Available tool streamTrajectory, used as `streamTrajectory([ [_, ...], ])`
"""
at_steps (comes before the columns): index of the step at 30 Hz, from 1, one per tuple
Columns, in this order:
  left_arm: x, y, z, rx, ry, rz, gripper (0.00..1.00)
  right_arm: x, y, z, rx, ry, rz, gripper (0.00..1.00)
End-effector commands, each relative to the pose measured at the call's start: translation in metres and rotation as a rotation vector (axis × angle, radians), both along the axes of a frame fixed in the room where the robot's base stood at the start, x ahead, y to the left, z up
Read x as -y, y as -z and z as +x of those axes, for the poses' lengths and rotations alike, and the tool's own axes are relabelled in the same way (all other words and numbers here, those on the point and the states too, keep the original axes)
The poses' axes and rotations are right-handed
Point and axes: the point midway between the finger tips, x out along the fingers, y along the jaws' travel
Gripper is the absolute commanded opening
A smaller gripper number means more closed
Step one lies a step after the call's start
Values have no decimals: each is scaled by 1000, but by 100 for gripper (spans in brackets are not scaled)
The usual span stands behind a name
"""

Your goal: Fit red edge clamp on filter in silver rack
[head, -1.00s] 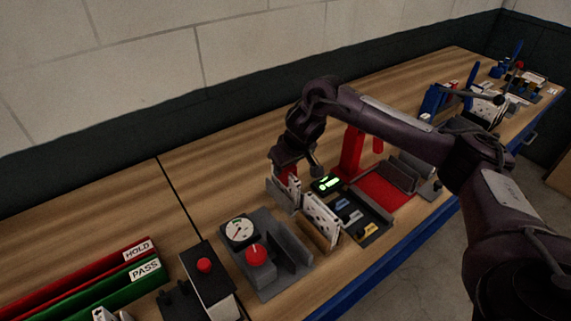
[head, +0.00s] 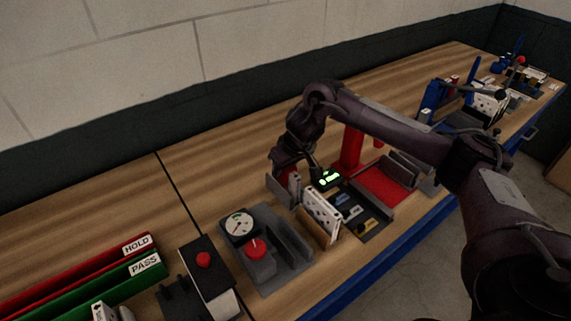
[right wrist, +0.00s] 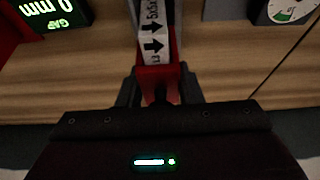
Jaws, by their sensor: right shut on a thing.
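My right gripper (right wrist: 158,92) is shut on the red edge clamp (right wrist: 160,78). In the head view my right gripper (head: 284,166) is low over the silver rack (head: 277,190). The filter's white edge (right wrist: 152,42), printed with black arrows, runs straight away from the clamp in the right wrist view. The clamp meets the near end of this edge; I cannot tell how deeply it sits on it. Much of this filter is hidden by the gripper and rack in the head view. My left gripper is not in view.
A white perforated panel (head: 322,212) stands just in front of the rack. A dark tray (head: 357,212), a lit gap display (head: 326,179) and a red post (head: 352,148) lie to the right. The bench behind is clear.

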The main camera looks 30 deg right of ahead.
Motion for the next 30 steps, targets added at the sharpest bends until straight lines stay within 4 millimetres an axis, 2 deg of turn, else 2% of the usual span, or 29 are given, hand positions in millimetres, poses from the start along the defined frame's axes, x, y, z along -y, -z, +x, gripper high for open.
streamTrajectory([
  [9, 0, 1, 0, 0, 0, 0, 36, 0, 4, 0, -1, 0, 0, 9],
  [10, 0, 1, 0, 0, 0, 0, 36, 0, 4, 0, -1, 0, 0, 35],
  [15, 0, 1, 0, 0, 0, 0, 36, 0, 3, 0, -1, 0, 0, 57],
  [25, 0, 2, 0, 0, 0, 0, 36, 0, 0, -1, 1, 0, 0, 58],
  [30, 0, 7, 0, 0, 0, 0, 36, 2, -22, -9, 5, -1, -1, 58],
])
